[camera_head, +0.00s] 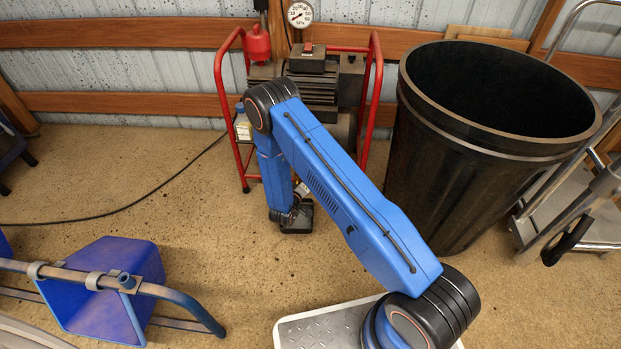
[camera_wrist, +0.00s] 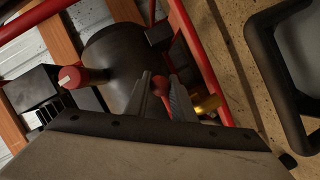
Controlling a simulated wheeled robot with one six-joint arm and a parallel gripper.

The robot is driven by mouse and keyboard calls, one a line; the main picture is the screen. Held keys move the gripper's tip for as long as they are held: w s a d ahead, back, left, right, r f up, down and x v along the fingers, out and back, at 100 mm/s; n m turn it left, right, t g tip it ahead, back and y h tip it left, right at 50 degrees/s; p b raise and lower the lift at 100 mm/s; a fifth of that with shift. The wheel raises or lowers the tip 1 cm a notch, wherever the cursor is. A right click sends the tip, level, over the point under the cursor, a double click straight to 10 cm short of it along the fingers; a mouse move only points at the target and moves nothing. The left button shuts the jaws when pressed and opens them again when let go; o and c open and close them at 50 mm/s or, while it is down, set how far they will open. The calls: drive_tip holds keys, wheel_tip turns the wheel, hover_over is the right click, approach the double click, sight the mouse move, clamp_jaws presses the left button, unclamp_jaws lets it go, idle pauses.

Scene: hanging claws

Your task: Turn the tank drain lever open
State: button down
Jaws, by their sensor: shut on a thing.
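A dark rounded tank (camera_wrist: 118,62) fills the upper left of the wrist view. The tank drain lever (camera_wrist: 161,85), a small red piece, shows between the two grey fingers of my gripper (camera_wrist: 162,94). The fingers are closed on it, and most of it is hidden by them. A brass-coloured fitting (camera_wrist: 206,104) sits just right of the fingers. In the head view my gripper is low in front of the compressor (camera_head: 312,92), mostly behind my arm. The lever cannot be made out there.
A red tube frame (camera_head: 375,85) surrounds the compressor, and its bars pass close to my gripper. A red-capped knob (camera_wrist: 73,77) is left of the tank. A large black bin (camera_head: 440,180) stands at right. A blue container (camera_head: 100,290) is at lower left. Floor between is clear.

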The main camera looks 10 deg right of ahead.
drive_tip(key=shift+s+a+m+g+h, duration=0.2)
drive_tip(key=shift+a+m+g+h, duration=0.7)
drive_tip(key=shift+m+g, duration=0.65)
drive_tip(key=shift+s+a+m+g+h, duration=0.25)
drive_tip(key=shift+a+m+g+h, duration=0.35)
drive_tip(key=shift+m+g+h, duration=0.85)
drive_tip(key=shift+s+a+m+g+h, duration=0.2)
drive_tip(key=shift+a+m+g+h, duration=0.5)
drive_tip(key=shift+m+g, duration=0.85)
drive_tip(key=shift+g, duration=0.25)
drive_tip(key=shift+n, duration=0.25)
drive_tip(key=c, duration=1.5)
unclamp_jaws()
